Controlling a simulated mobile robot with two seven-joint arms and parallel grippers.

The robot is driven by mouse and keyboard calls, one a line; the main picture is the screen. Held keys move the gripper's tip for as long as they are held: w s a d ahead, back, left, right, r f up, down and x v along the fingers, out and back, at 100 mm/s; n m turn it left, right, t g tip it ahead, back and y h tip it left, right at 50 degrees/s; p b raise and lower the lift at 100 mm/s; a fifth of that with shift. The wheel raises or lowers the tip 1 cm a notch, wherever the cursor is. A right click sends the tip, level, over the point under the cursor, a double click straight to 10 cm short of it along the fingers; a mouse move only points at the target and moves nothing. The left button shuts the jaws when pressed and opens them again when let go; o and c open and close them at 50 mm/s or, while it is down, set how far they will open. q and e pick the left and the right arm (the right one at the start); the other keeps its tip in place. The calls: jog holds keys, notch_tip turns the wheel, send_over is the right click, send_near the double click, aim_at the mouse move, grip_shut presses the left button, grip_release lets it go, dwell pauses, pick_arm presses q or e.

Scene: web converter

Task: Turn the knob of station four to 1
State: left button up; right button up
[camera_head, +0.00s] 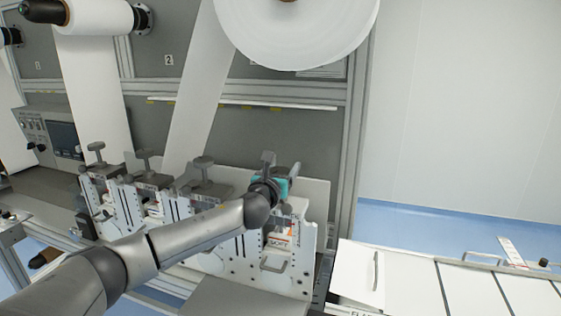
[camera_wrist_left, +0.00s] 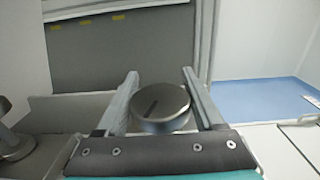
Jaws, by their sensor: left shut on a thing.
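The station four knob (camera_wrist_left: 163,108) is a round grey metal cap with a dark mark on its top, seen in the left wrist view between my two fingers. My left gripper (camera_wrist_left: 158,98) is shut on it, one finger on each side. In the head view my left gripper (camera_head: 282,172), with its teal body, is at the top of the rightmost station (camera_head: 300,255). There my wrist and gripper hide much of the knob. The scale under the knob cannot be read. My right gripper is not in view.
Similar stations with grey knobs (camera_head: 204,161) stand in a row to the left; one knob (camera_wrist_left: 12,140) shows in the left wrist view. A white web (camera_head: 195,95) runs down behind them from a large roll (camera_head: 297,30). A white panelled surface (camera_head: 420,280) lies right.

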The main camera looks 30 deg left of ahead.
pick_arm(q)
jog(key=m+h, duration=0.1)
jog(key=h, duration=0.1)
jog(key=shift+d+m+t+h, duration=0.15)
jog(key=shift+m+t+h, duration=0.15)
jog(key=shift+m+h, duration=0.1)
jog(key=shift+d+f+m+h+b, duration=0.15)
jog(key=shift+m+h+b, duration=0.35)
jog(key=shift+m+h, duration=0.55)
jog(key=m+h+b, duration=0.1)
jog(key=h, duration=0.1)
jog(key=d+m+h+b, duration=0.1)
jog(key=h, duration=0.1)
jog(key=shift+d+m+g+h+b, duration=0.2)
jog(key=shift+m+g+h+b, duration=0.7)
jog(key=shift+h+b, duration=0.5)
jog(key=shift+r, duration=0.2)
jog(key=o, duration=1.4)
jog(key=shift+c, duration=0.2)
jog(key=shift+s, duration=0.1)
